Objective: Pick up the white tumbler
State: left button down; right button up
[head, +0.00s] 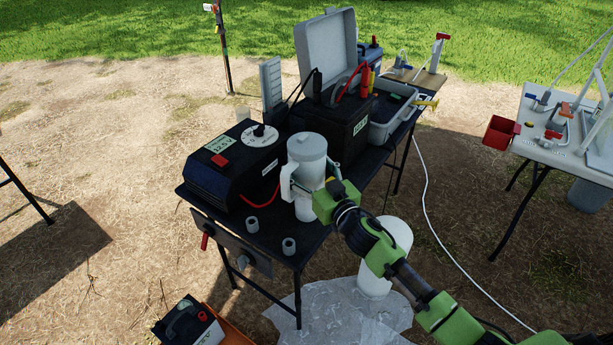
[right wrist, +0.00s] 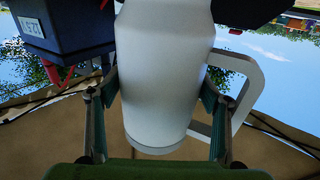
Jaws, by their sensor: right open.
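The white tumbler (head: 307,155), a tall pitcher-like cup with a lid and a side handle, stands upright near the front of the black table (head: 290,242). My right gripper (head: 311,184) reaches it from the right in the head view. In the right wrist view the tumbler (right wrist: 165,70) fills the middle, and the gripper (right wrist: 158,105) has one finger on each side of it. Whether either finger touches the body is unclear. My left gripper is not in view.
A black power box (head: 222,178) stands close left of the tumbler, and a black case (head: 345,142) stands behind it. Two small grey cups (head: 252,224) (head: 289,246) sit near the table's front edge. A white cylinder (head: 388,250) stands on the ground below.

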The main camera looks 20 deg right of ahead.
jog(key=c, duration=1.2)
jog(key=shift+r, duration=0.1)
